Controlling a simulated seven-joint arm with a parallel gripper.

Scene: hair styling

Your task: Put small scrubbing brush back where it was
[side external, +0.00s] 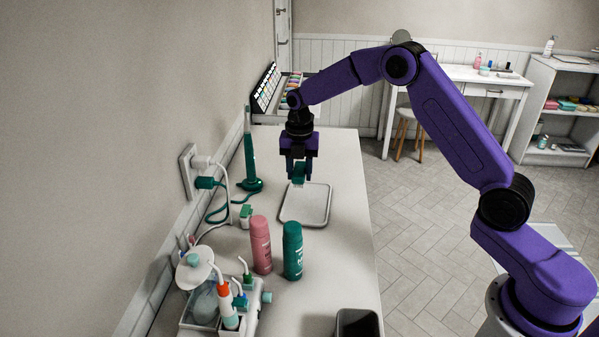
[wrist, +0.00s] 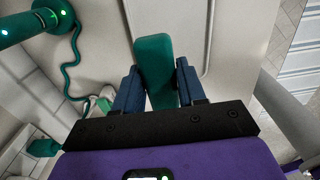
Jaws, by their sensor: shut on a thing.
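In the wrist view the teal brush (wrist: 157,62) sits between the two dark blue fingers. I cannot tell from these views whether the brush touches the counter.
A green electric toothbrush (side external: 249,155) on a corded base stands left of my gripper. A small green-and-white item (side external: 246,213) lies near the cord. A pink bottle (side external: 261,245) and a teal bottle (side external: 292,250) stand nearer the camera. The counter right of the tray is clear.

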